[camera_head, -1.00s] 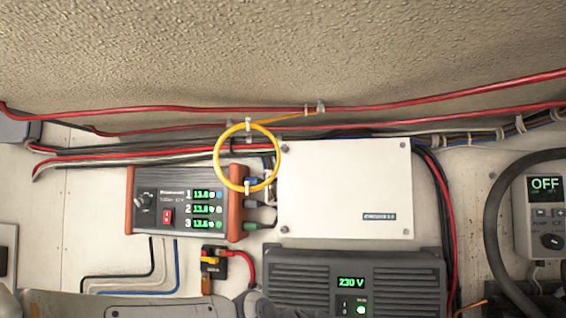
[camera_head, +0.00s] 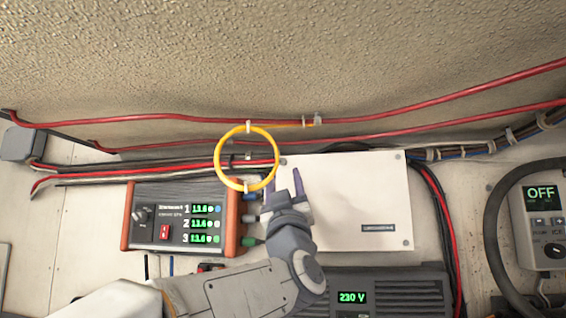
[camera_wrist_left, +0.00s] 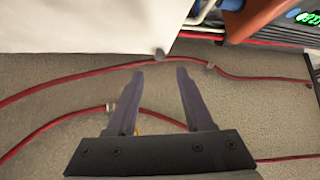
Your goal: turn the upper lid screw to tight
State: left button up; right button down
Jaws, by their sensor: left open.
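The white box lid (camera_head: 350,200) has small grey screws at its corners. The upper left screw (camera_head: 283,162) shows just past my left gripper (camera_head: 282,174), between the directions of its two fingertips. In the left wrist view the white lid (camera_wrist_left: 80,25) fills the upper left, and a grey screw (camera_wrist_left: 158,53) sits at its corner, slightly beyond and between the fingertips. The left gripper (camera_wrist_left: 160,72) is open and empty, apart from the screw. The screw's slot angle is too small to tell. The lid's lower left corner is hidden behind my left arm. My right gripper is not in view.
A yellow cable coil (camera_head: 217,160) hangs just left of the gripper. A charger (camera_head: 180,205) with plugged cables stands left of the lid. An inverter (camera_head: 400,290) is below. Red cables (camera_head: 170,119) run above; the wall above them is bare.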

aim_at(282, 161)
pick_arm(q)
jog(key=p+x, duration=0.3)
jog(key=x, duration=0.3)
jog(key=shift+w, duration=0.1)
grip_shut()
